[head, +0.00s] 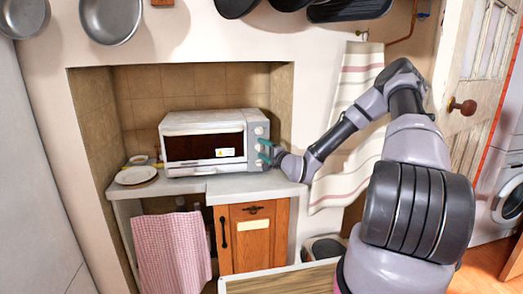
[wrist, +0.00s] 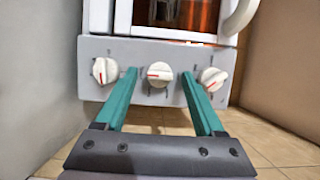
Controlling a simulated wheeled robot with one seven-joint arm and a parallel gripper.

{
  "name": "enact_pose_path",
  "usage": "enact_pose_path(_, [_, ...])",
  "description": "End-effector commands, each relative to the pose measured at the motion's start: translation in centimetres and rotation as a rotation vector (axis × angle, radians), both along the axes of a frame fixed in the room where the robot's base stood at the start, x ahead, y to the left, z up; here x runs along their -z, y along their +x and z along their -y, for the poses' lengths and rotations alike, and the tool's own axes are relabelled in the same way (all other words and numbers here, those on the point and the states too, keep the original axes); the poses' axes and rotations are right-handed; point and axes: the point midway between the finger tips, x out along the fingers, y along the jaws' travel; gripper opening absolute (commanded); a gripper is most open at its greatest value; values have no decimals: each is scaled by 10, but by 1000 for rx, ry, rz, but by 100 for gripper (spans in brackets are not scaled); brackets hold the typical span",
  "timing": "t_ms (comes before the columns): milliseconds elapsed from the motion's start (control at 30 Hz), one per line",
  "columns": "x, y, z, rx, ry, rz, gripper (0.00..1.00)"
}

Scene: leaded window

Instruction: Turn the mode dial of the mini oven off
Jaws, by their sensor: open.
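The mini oven (head: 204,123) is white with a dark glass door and stands on the counter in the alcove. Its control panel (wrist: 228,62) carries three white dials with red marks. In the wrist view the middle dial (wrist: 158,74) sits between the two teal fingers of my open gripper (wrist: 159,78), its red mark lying sideways. Gaps show on both sides of it. The left dial (wrist: 105,70) and right dial (wrist: 213,79) are outside the fingers. I cannot read which is the mode dial. In the head view my gripper (head: 265,153) is at the panel's front.
A plate (head: 136,175) lies on the counter (head: 240,185) left of the oven. A pink checked towel (head: 174,250) hangs below, beside a wooden cabinet door (head: 253,240). A striped cloth (head: 350,120) hangs on the wall behind my arm. Pans hang above.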

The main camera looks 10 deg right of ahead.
Motion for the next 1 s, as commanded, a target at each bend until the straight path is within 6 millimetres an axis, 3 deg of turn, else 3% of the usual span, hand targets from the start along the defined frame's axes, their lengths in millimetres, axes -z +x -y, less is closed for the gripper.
enact_pose_path(33, [0,0,0,0,0,0,70])
enact_pose_path(67, [0,0,0,0,0,0,63])
enact_pose_path(200, [0,0,0,0,0,0,9])
enact_pose_path(233, [0,0,0,0,0,0,0])
enact_pose_path(633, [-1,0,-1,-2,-59,-1,0])
enact_pose_path(1000, [-4,0,-2,-3,-339,0,0])
